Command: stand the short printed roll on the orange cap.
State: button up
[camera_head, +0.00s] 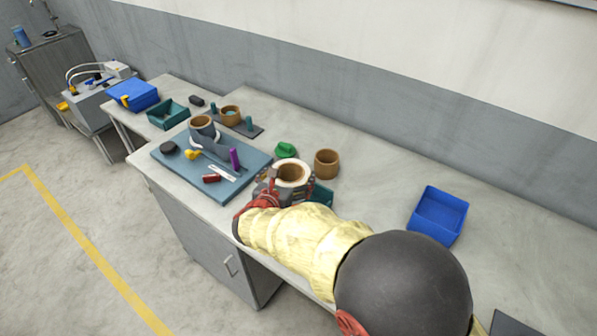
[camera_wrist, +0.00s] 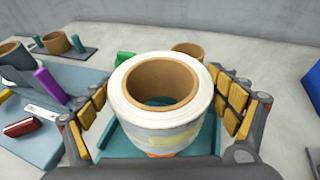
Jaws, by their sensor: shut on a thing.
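The short printed roll (camera_wrist: 165,115) is white with faint coloured print and a brown core. It fills the middle of the wrist view, upright and slightly tilted in the picture, and it also shows in the head view (camera_head: 291,174). My gripper (camera_wrist: 162,110) has its yellow-padded fingers on both sides of the roll and is shut on it. A small orange patch shows under the roll's near lower edge in the wrist view. I cannot tell whether it is the orange cap or print. No other orange cap is clearly visible, and the roll's underside is hidden.
A teal tray (camera_head: 322,194) lies beside and below the roll. A bare brown core (camera_head: 327,163) and a green item (camera_head: 286,150) stand behind. A blue mat (camera_head: 240,184) with a grey-wrapped roll and small parts lies left. A blue bin (camera_head: 438,215) stands right, with clear table between.

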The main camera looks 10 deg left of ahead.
jog(key=shift+a+f, duration=0.1)
jog(key=shift+a, duration=0.15)
jog(key=shift+f+b, duration=1.95)
jog(key=shift+f, duration=0.8)
jog(key=shift+s+f+b, duration=0.1)
jog(key=shift+f+b, duration=0.4)
jog(key=shift+f, duration=0.05)
jog(key=o, duration=1.3)
jog(key=shift+c, duration=0.2)
jog(key=shift+o, duration=0.4)
jog(key=shift+d, duration=0.1)
jog(key=shift+s+f, duration=0.1)
jog(key=shift+f, duration=0.05)
jog(key=shift+p+v, duration=0.4)
jog(key=shift+v, duration=0.55)
jog(key=p+v, duration=0.3)
jog(key=v, duration=0.6)
jog(key=shift+p, duration=0.3)
